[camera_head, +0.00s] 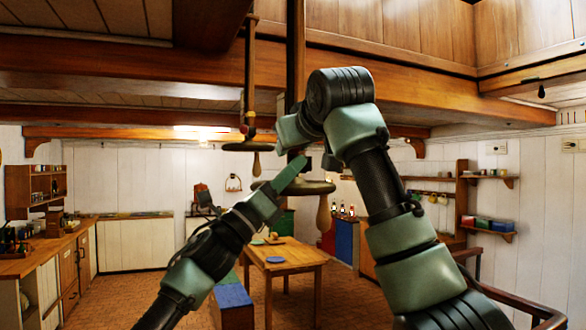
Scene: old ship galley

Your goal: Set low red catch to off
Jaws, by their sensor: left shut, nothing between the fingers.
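I cannot make out a low red catch in this view. My left gripper (292,173) reaches up from the lower left; its fingers are together and empty, close in front of a dark post with a round wheel (318,187). A pale wooden handle (324,213) hangs from this wheel's rim. My right arm comes from the lower right and bends over at the top; its gripper end (290,133) points left, just above the left fingertips. Its fingers are not clear. Whether either gripper touches the post or wheel, I cannot tell.
A second round wheel (250,146) with a handle hangs on a pole to the left. A wooden table (292,259) and a blue-topped bench (232,298) stand below. A counter (40,262) runs along the left. Shelves (487,229) and a railing (520,310) are at right.

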